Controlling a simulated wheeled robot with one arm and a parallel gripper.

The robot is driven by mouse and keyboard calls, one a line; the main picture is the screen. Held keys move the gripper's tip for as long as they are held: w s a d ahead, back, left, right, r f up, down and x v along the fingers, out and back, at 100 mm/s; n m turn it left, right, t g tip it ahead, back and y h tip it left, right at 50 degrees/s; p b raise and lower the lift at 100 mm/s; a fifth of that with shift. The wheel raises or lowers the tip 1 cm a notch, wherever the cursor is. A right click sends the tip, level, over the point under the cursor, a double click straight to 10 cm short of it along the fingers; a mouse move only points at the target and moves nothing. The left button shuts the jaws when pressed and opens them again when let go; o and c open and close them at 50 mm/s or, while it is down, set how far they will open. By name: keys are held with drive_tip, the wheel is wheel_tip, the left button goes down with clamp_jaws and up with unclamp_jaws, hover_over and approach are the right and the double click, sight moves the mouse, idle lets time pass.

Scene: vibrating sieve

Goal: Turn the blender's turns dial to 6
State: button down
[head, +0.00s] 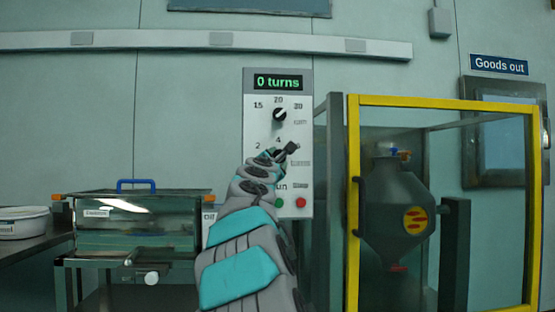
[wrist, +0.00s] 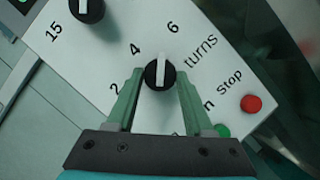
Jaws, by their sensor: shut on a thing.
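The blender's control panel (head: 250,112) is a white upright plate on the wall; its display (head: 279,82) reads "0 turns". The turns dial (wrist: 159,74) is a round black knob with a white pointer line, marked 2, 4 and 6. In the wrist view the line runs straight up, between 4 and 6 and nearer 6. My gripper (wrist: 160,80) has its two green fingers on either side of the knob, shut on it. In the head view my gripper (head: 287,152) and arm hide the dial and part of the panel.
An upper dial (head: 280,114) sits above on the panel. A green button (head: 281,202) and a red stop button (head: 301,202) sit below. A yellow-framed guard (head: 353,200) encloses the grey blender vessel (head: 395,205) at right. A glass-sided box (head: 135,232) stands at left.

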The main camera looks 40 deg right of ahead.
drive_tip(key=shift+c, duration=1.4)
unclamp_jaws()
drive_tip(key=b+v, duration=0.1)
drive_tip(key=v, duration=0.6)
drive_tip(key=shift+s+a+f, duration=0.2)
drive_tip(key=shift+s+a, duration=0.05)
drive_tip(key=shift+a, duration=0.05)
